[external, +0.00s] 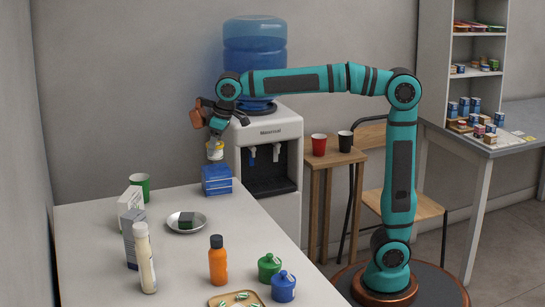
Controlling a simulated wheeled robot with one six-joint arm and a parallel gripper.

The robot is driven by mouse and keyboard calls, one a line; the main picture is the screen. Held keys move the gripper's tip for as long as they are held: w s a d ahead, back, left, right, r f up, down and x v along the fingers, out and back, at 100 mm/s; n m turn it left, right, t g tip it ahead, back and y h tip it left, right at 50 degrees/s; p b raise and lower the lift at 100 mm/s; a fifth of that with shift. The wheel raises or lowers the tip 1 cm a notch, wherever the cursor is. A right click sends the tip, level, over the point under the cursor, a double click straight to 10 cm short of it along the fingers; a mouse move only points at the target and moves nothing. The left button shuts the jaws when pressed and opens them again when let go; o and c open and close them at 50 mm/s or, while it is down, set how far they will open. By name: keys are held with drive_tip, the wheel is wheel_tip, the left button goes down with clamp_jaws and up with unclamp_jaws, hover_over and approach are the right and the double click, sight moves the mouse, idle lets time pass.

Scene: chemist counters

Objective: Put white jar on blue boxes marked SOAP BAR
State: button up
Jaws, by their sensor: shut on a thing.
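The white jar (215,151) hangs below my gripper (213,136), which is shut on it. The jar has a yellowish band and looks upright. The blue boxes (217,180) are stacked at the far right corner of the white table. The jar is above the stack, with what looks like a small gap between them. The marking on the boxes is too small to read. The fingertips are small in this view and partly hidden by the wrist.
A water dispenser (275,134) stands behind the boxes.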

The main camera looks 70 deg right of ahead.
sight(215, 154)
drive_tip(key=shift+f, duration=1.8)
drive_tip(key=shift+f, duration=0.1)
drive_tip(key=o, duration=1)
drive_tip(key=v, duration=1.2)
drive_tip(key=s+d+m+t, duration=0.1)
drive_tip(key=s+d+t, duration=0.3)
drive_tip(key=s+d, duration=0.2)
drive_tip(key=s+d+t, duration=0.5)
drive_tip(key=s+d, duration=0.2)
drive_tip(key=s, duration=0.3)
drive_tip(key=s+d+r+m+t, duration=0.1)
drive_tip(key=s+d+t, duration=0.4)
drive_tip(key=s+d, duration=0.2)
drive_tip(key=shift+s+m+h, duration=0.3)
drive_tip(key=shift+s, duration=0.3)
